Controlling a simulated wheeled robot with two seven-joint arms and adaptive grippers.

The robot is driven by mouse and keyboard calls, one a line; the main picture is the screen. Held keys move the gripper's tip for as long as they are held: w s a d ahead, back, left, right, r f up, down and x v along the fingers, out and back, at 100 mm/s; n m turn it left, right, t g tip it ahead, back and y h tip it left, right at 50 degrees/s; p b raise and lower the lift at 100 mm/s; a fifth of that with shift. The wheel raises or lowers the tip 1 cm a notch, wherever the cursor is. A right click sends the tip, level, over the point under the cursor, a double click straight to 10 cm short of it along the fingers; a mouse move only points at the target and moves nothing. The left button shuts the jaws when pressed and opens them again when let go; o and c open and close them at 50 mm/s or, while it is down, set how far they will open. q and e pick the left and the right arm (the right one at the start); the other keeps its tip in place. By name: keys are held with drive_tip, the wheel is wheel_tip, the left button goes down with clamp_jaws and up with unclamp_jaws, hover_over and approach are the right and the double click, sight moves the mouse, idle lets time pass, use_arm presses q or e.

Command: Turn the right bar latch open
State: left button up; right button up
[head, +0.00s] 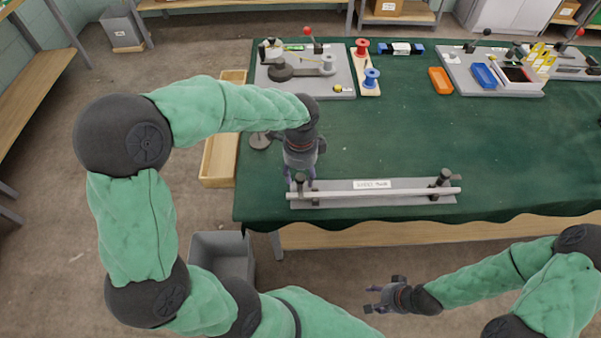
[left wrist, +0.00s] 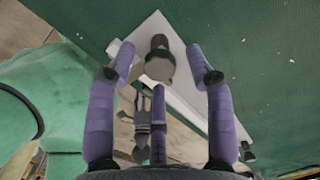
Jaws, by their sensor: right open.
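A pale bar (head: 375,192) lies along a grey base plate (head: 345,201) at the table's near edge. A dark latch (head: 442,180) stands at the picture's right end of the bar, with no gripper near it. Another dark latch (head: 300,184) stands at the left end. My left gripper (head: 299,180) points down over this left-end latch. In the left wrist view its fingers (left wrist: 160,58) are spread, with a round dark knob (left wrist: 159,68) between them; contact is not clear. My right gripper (head: 370,298) is open and empty, off the table's near edge.
Behind are a grey board with a red-knobbed lever (head: 340,92), red and blue spools (head: 371,78), and an orange tray (head: 440,80). A wooden tray (head: 216,160) is at the table's left. The green table's middle (head: 430,130) is clear. A grey bin (head: 222,250) stands below.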

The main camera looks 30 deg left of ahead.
use_arm(q)
clamp_jaws()
drive_tip(key=shift+n, duration=0.3)
drive_tip(key=n+p, duration=0.2)
drive_tip(key=shift+r+n, duration=0.1)
drive_tip(key=shift+n, duration=0.2)
drive_tip(key=n+p, duration=0.1)
drive_tip(key=n, duration=0.1)
drive_tip(key=shift+n, duration=0.3)
drive_tip(key=n+p, duration=0.1)
drive_tip(key=n, duration=0.4)
drive_tip(key=shift+n, duration=0.3)
drive_tip(key=n, duration=0.3)
drive_tip(key=shift+n, duration=1.7)
